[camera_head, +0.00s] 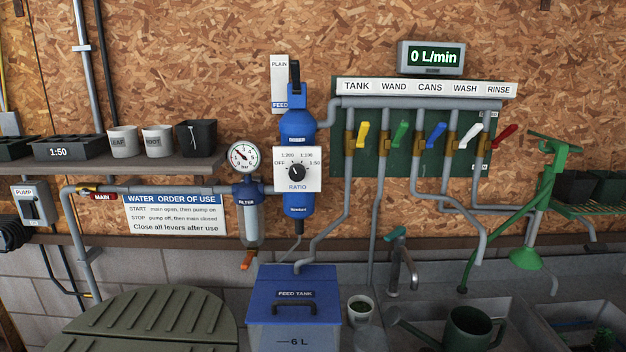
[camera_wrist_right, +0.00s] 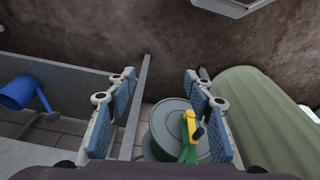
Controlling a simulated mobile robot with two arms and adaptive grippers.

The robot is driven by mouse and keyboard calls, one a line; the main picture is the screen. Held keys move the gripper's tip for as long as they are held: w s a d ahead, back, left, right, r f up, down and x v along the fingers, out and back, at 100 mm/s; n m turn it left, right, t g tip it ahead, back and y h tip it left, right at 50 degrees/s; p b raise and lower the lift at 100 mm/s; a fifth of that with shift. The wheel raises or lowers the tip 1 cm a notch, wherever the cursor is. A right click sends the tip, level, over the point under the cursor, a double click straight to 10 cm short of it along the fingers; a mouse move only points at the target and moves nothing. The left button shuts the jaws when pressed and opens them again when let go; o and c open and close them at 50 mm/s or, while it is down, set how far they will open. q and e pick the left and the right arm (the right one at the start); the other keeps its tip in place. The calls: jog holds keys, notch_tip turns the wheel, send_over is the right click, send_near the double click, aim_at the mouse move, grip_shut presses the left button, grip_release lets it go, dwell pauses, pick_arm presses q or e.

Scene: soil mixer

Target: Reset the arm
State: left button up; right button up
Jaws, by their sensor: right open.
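My right gripper (camera_wrist_right: 160,77) shows in the right wrist view. Its two blue-padded fingers are wide apart, with nothing held between them. Below and beyond the fingers is a round grey lid (camera_wrist_right: 170,118). A green thing with a yellow top (camera_wrist_right: 189,127) shows in front of this lid, near the right finger; I cannot tell whether the finger touches it. Neither of my grippers shows in the head view, and my left gripper is in no view.
The head view has coloured valve levers (camera_head: 400,133), a blue doser (camera_head: 298,130), a feed tank (camera_head: 295,311), a sink tap (camera_head: 400,262) and a dark green watering can (camera_head: 468,328). The wrist view has a blue can (camera_wrist_right: 17,92) and a green rounded cover (camera_wrist_right: 262,115).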

jog(key=s+d+f, duration=0.1)
jog(key=s+f, duration=0.9)
jog(key=f, duration=0.2)
jog(key=s+d+f+g, duration=0.1)
jog(key=s+d+f, duration=0.1)
jog(key=s+f, duration=0.7)
notch_tip(320, 180, down, 4)
jog(key=shift+s+d+r+g+b, duration=0.1)
jog(key=shift+s+d+g+b, duration=0.15)
jog(key=shift+s+b, duration=0.2)
